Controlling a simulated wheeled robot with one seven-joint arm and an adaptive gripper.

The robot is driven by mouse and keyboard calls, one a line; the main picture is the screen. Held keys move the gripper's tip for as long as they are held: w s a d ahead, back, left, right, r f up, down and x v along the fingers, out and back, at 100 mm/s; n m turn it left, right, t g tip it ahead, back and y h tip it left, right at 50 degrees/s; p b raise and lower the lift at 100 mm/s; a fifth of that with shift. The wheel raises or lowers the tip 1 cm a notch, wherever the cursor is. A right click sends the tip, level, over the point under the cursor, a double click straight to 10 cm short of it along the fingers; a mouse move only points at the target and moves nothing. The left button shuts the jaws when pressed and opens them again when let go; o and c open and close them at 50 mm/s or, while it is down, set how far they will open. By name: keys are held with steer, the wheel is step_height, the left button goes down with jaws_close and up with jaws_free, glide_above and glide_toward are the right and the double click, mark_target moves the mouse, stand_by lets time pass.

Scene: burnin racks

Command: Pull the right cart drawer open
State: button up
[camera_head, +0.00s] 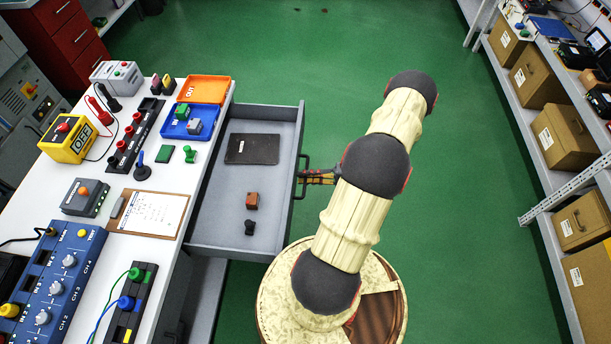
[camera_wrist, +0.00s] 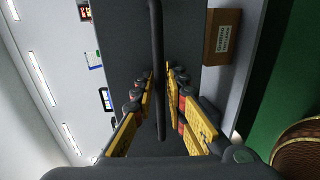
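The cart drawer (camera_head: 220,215), a grey tray, stands pulled out from the right side of the white-topped cart (camera_head: 120,185). Its dark bar handle (camera_head: 301,178) is on the drawer's right-hand front. My gripper (camera_head: 312,177) reaches the handle from the right, partly hidden by my arm. In the wrist view, the handle bar (camera_wrist: 157,60) runs between the yellow-padded fingers of my gripper (camera_wrist: 161,75), whose tips are close on both sides of it. The drawer holds a dark flat panel (camera_head: 252,149), a brown block (camera_head: 252,201) and a small black piece (camera_head: 249,228).
The cart top carries a yellow meter (camera_head: 68,138), a blue power unit (camera_head: 52,275), a clipboard (camera_head: 148,213) and trays. Shelves with cardboard boxes (camera_head: 565,135) line the right side. Green floor (camera_head: 270,50) is clear beyond the drawer and between arm and shelves.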

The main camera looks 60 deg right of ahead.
steer(key=shift+s, duration=0.1)
steer(key=v, duration=1.2)
stand_by(0.4)
